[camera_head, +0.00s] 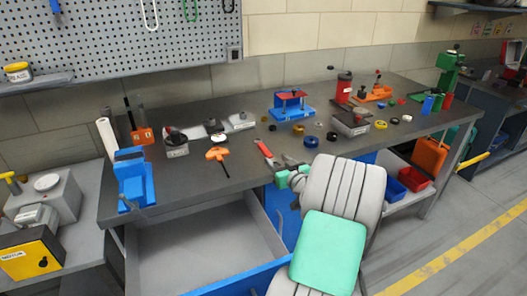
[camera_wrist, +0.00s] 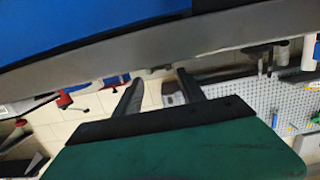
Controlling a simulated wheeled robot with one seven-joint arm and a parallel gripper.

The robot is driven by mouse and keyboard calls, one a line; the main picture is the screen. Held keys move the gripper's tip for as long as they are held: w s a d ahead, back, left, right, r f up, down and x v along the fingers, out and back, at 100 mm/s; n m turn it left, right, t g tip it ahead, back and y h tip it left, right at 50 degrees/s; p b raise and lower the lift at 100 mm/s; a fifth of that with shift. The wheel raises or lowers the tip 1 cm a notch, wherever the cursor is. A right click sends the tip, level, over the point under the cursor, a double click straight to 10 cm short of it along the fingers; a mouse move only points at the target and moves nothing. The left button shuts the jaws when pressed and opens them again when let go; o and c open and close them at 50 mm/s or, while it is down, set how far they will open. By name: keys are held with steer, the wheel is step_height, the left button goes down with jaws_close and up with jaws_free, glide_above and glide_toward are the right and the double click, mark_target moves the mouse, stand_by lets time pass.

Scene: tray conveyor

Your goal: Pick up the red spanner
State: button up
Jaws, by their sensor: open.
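A slim red tool (camera_head: 263,148), which looks like the red spanner, lies on the dark bench top near its front edge in the head view. Its lower right end is close to my gripper, and I cannot tell whether they touch. My gripper (camera_head: 287,163) is at the bench's front edge, just right of the red tool. In the wrist view my gripper (camera_wrist: 158,78) has its two dark fingers spread apart, with nothing held between them. I cannot make out the spanner in the wrist view.
An orange-handled tool (camera_head: 217,154) lies left of the red one. A blue vise (camera_head: 133,180) stands at the bench's left end. A blue-and-red fixture (camera_head: 291,105) and several small rings are behind. An open drawer (camera_head: 205,245) juts out below the bench, left of my arm.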

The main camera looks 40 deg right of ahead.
mark_target(265, 149)
steer(key=x, duration=0.3)
steer(key=p+x, duration=0.1)
steer(key=x, duration=0.3)
steer(key=shift+w+a, duration=0.1)
steer(key=shift+w, duration=0.3)
jaws_close()
